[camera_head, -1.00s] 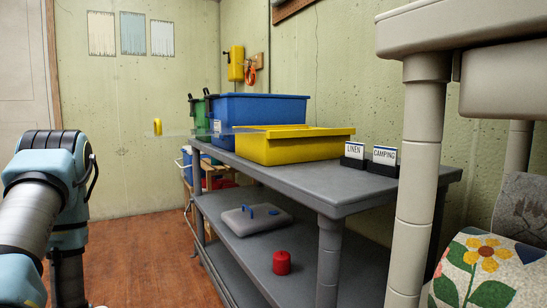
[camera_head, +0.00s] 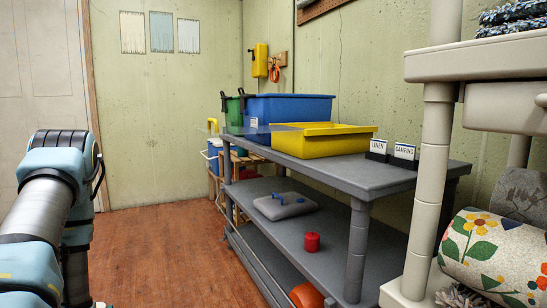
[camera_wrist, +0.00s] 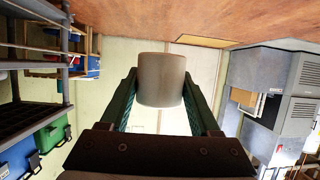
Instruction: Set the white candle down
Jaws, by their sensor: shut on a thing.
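The white candle (camera_wrist: 162,68) is a plain pale cylinder, shaded greyish in the wrist view. My gripper (camera_wrist: 160,88) is shut on it, with one dark green finger on each side. The candle is held in the air, apart from any surface. In the head view my arm is at the left edge, and the gripper and candle are out of sight there.
A grey shelf unit (camera_head: 345,177) carries a yellow bin (camera_head: 320,143), a blue bin (camera_head: 290,108) and LINEN and CAMPING labels on top. A red candle (camera_head: 312,242) and a grey pad (camera_head: 285,207) sit one level below. A beige unit (camera_head: 432,190) stands right.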

